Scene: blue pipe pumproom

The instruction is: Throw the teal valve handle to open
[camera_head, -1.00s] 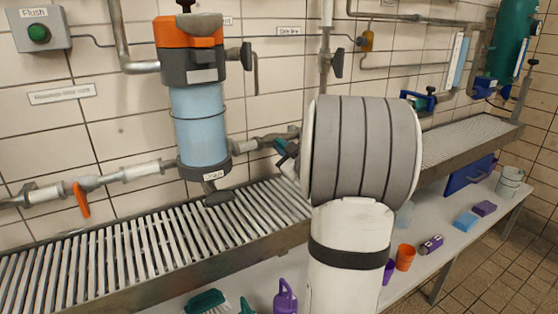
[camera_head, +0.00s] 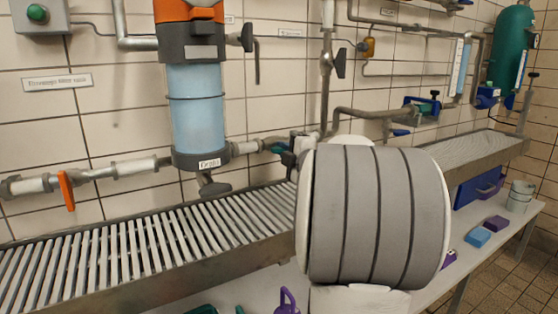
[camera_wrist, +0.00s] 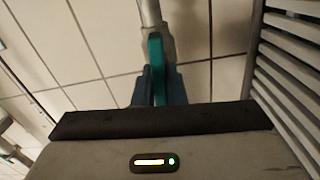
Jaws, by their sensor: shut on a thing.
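The teal valve handle (camera_wrist: 156,55) shows in the wrist view as a narrow upright lever in front of a grey metal pipe. My gripper (camera_wrist: 158,72) is shut on it, with one dark finger on each side. In the head view the handle (camera_head: 279,148) is a small teal piece on the wall pipe, right of the blue filter cylinder. My arm hides most of my gripper there, and the handle's exact angle is hard to tell.
A slatted metal drain shelf (camera_head: 150,248) runs below the pipe. The filter cylinder (camera_head: 197,108) and an orange valve handle (camera_head: 67,190) are to the left. Vertical pipes with a dark valve (camera_head: 340,62) rise close behind my arm.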

